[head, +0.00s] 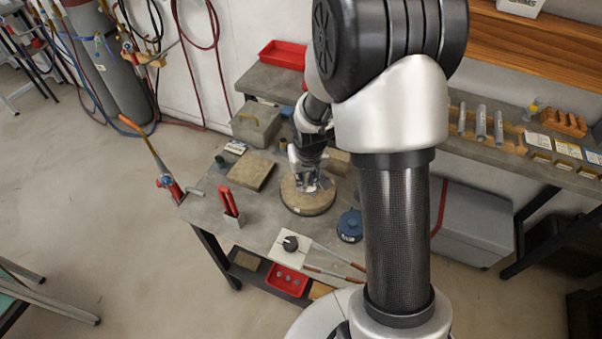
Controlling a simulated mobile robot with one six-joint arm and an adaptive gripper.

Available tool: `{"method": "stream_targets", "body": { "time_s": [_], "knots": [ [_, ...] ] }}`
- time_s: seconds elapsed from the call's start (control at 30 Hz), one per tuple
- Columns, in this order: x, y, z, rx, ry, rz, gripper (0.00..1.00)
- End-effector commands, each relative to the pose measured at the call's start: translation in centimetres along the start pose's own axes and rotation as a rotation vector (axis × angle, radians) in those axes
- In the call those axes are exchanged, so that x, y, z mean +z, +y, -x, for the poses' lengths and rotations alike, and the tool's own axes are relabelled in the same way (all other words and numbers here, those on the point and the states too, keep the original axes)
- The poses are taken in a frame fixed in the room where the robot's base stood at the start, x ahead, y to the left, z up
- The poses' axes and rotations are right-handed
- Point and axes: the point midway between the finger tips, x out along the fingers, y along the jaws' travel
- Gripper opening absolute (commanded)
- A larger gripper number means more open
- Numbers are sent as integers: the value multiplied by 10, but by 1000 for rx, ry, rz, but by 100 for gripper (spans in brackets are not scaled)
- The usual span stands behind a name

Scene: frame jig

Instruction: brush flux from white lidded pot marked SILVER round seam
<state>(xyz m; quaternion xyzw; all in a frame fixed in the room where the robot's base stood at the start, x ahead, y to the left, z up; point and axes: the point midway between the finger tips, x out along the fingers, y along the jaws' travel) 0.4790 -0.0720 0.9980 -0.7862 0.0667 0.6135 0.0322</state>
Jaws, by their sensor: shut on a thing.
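My gripper (304,182) points down over a round tan board (312,205) with a dark rim on the grey workbench. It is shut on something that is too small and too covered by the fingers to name. A blue lidded pot (349,226) with a pale label stands on the bench to the right of the board; its lettering is too small to read. I cannot make out a white lidded pot, a brush or the seam; my arm hides part of the bench.
A tan square block (251,171) and a grey box (256,127) are on the bench left of the board. A red-handled tool (229,203) stands in a holder near the left front. A torch (167,184) is at the left edge. A white plate (290,246) with a dark knob lies at the front.

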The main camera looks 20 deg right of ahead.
Motion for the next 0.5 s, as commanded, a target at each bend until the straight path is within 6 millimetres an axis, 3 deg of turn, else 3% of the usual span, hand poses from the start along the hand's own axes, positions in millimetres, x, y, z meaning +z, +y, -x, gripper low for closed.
{"method": "stream_targets", "body": {
  "time_s": [0.5],
  "knots": [
    [13,21,2,0,-1,-3,0]
  ]
}}
